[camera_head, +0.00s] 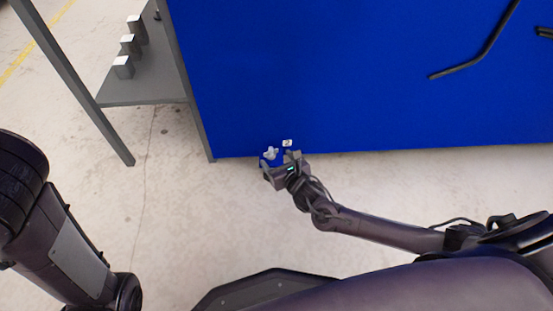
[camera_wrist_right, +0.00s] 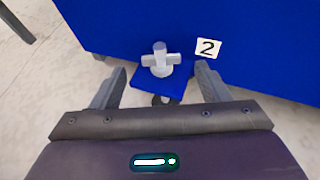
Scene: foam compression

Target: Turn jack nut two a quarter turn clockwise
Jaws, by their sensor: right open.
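Jack nut two (camera_wrist_right: 160,60) is a pale grey cross-shaped knob on a small blue bracket (camera_wrist_right: 158,84) at the lower edge of the blue panel. A white label with a black 2 (camera_wrist_right: 207,48) sits to its right. In the head view the nut (camera_head: 270,153) is small, near the panel's lower left corner. My right gripper (camera_head: 279,160) is at the nut, and in the right wrist view its open fingers (camera_wrist_right: 158,85) stand to either side, apart from the nut. My left arm shows at the left of the head view, but its gripper is out of view.
The large blue panel (camera_head: 330,80) fills the upper middle, with a bent black bar (camera_head: 478,62) on it. A grey shelf stand (camera_head: 150,85) with several grey blocks is at the upper left. The concrete floor (camera_head: 170,220) is open below the panel.

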